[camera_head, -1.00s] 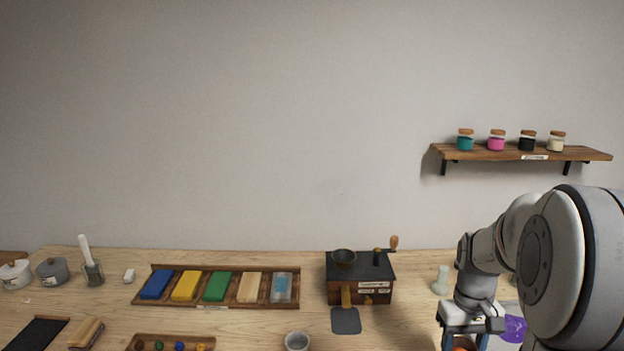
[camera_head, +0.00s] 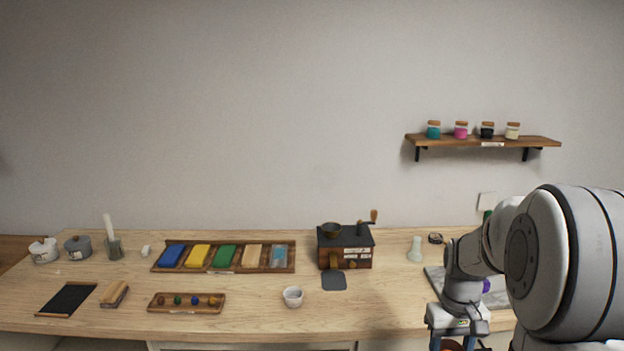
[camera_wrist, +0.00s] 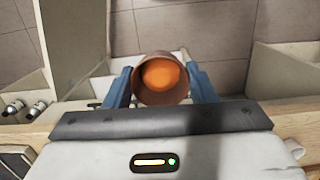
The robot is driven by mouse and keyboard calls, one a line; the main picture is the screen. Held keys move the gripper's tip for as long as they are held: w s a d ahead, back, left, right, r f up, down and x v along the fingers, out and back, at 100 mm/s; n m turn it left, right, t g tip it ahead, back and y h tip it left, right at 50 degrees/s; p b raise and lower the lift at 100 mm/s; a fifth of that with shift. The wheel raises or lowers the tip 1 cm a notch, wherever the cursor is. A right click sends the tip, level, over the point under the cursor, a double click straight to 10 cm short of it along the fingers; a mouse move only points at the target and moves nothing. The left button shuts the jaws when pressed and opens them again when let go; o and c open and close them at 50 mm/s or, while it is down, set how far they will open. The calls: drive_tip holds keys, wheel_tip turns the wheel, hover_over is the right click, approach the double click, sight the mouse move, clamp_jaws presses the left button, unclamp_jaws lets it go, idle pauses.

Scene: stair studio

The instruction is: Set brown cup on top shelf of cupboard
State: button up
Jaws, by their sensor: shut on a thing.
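The brown cup (camera_wrist: 137,88) is held between the two blue fingers of my gripper (camera_wrist: 161,88) in the wrist view. Its mouth faces the camera and shows an orange inside. In the head view my gripper (camera_head: 456,344) is at the bottom edge, right of centre, over the front part of the bench. Only a sliver of the cup shows there. Pale panels (camera_wrist: 75,38) and an open pale compartment (camera_wrist: 285,72) show below in the wrist view; I cannot tell which belongs to the cupboard.
The wooden bench (camera_head: 390,310) carries a white cup (camera_head: 293,297), a grinder (camera_head: 344,247), a tray of coloured blocks (camera_head: 222,271) and a small flask (camera_head: 415,250). A wall shelf (camera_head: 480,141) holds several jars. Grey tiled floor (camera_wrist: 210,28) shows in the wrist view.

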drive_tip(key=w+a+f, duration=0.4)
drive_tip(key=a+f, duration=0.2)
drive_tip(key=f, duration=0.3)
drive_tip(key=w+a+f, duration=0.4)
drive_tip(key=a+f, duration=0.2)
drive_tip(key=f, duration=0.3)
drive_tip(key=shift+w+a+f, duration=0.2)
drive_tip(key=shift+w+f, duration=0.1)
drive_tip(key=shift+w, duration=0.1)
drive_tip(key=shift+d, duration=0.1)
